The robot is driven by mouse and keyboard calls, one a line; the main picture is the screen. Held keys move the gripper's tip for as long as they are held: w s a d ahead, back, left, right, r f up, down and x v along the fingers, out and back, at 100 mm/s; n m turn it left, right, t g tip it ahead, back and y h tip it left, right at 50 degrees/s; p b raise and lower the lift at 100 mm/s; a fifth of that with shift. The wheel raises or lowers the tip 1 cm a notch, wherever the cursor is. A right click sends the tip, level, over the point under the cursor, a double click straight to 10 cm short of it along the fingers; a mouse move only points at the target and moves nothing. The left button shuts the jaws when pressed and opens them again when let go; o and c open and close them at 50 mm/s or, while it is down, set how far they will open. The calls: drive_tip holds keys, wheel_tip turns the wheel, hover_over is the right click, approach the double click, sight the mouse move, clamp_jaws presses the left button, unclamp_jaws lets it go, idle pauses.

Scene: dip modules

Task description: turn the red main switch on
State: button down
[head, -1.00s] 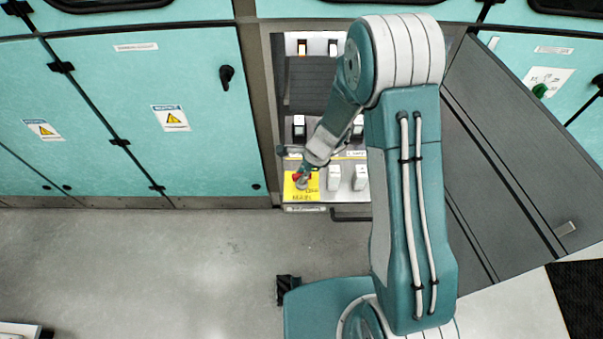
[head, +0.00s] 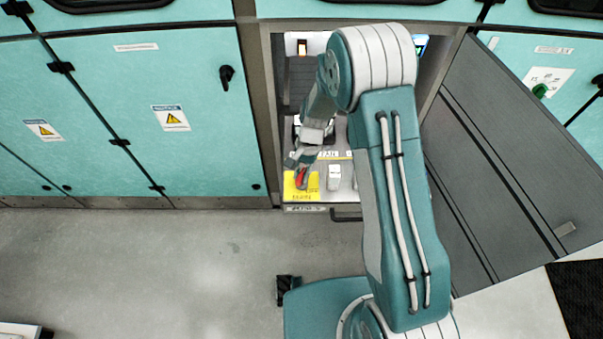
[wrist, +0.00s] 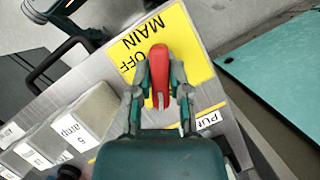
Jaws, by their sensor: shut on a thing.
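The red main switch (head: 301,178) is a handle on a yellow plate (head: 289,190) at the front left of the open cabinet's panel. In the wrist view the red main switch (wrist: 159,65) stands between the two fingers of my gripper (wrist: 158,88), which are closed on its sides. The yellow plate (wrist: 196,42) shows the words MAIN and OFF; the handle lies slanted to this lettering and the fingers cover part of the plate. In the head view my gripper (head: 301,168) hides part of the handle.
White blocks (head: 334,177) stand on the panel to the right of the switch; one block (wrist: 75,125) is close beside my gripper in the wrist view. The open cabinet door (head: 500,165) is at the right. The floor (head: 150,260) in front is largely clear.

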drive_tip(key=n+h, duration=0.1)
drive_tip(key=n, duration=0.4)
drive_tip(key=shift+g+h, duration=0.3)
drive_tip(key=shift+h, duration=0.1)
drive_tip(key=shift+n, duration=0.4)
drive_tip(key=c, duration=0.6)
unclamp_jaws()
drive_tip(key=shift+f, duration=0.1)
drive_tip(key=shift+a, duration=0.1)
drive_tip(key=v, duration=1.2)
drive_tip(key=shift+a, duration=0.2)
